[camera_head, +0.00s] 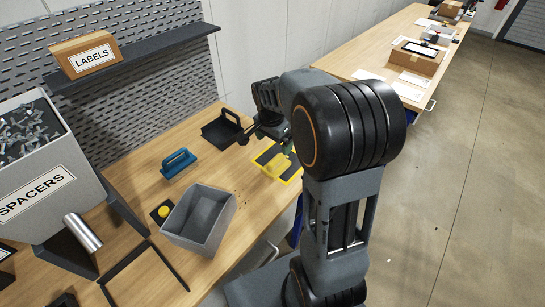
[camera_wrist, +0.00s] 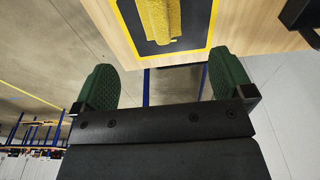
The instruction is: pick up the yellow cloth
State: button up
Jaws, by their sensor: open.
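The yellow cloth (camera_head: 279,165) lies on a dark mat with a yellow border (camera_head: 293,178) near the right edge of the wooden workbench. In the wrist view, the rolled-looking yellow cloth (camera_wrist: 158,18) and its mat (camera_wrist: 190,39) are at the top, partly cut off by the frame. My gripper (camera_head: 262,133) is over the bench just beyond the cloth, partly hidden by my arm. In the wrist view, my gripper's green pads (camera_wrist: 164,84) are wide apart with nothing between them. The cloth is ahead of the pads, apart from them.
A black handled tray (camera_head: 220,131), a blue-handled tool (camera_head: 178,165) and a grey open bin (camera_head: 227,216) stand on the bench. A spacers bin (camera_head: 75,190) is at left. A shelf (camera_head: 140,55) holds a labels box. Floor at right is clear.

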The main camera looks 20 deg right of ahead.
aim_at(277, 159)
jog(key=f, duration=0.4)
jog(key=d+f+p, duration=0.1)
jog(key=f, duration=0.3)
jog(key=f+p, duration=0.1)
jog(key=f, duration=0.3)
jog(key=shift+w+d+f, duration=0.25)
jog(key=shift+w+f, duration=0.05)
jog(key=c, duration=1)
jog(key=shift+r, duration=0.15)
jog(key=shift+r, duration=0.55)
jog(key=s+d+r+b, duration=0.1)
jog(key=s+r, duration=0.3)
jog(key=s+d+r+b, duration=0.1)
jog(key=s+r, duration=0.2)
jog(key=s, duration=0.2)
jog(key=s+d+r+b, duration=0.1)
jog(key=s+r, duration=0.3)
jog(key=shift+s+r, duration=0.35)
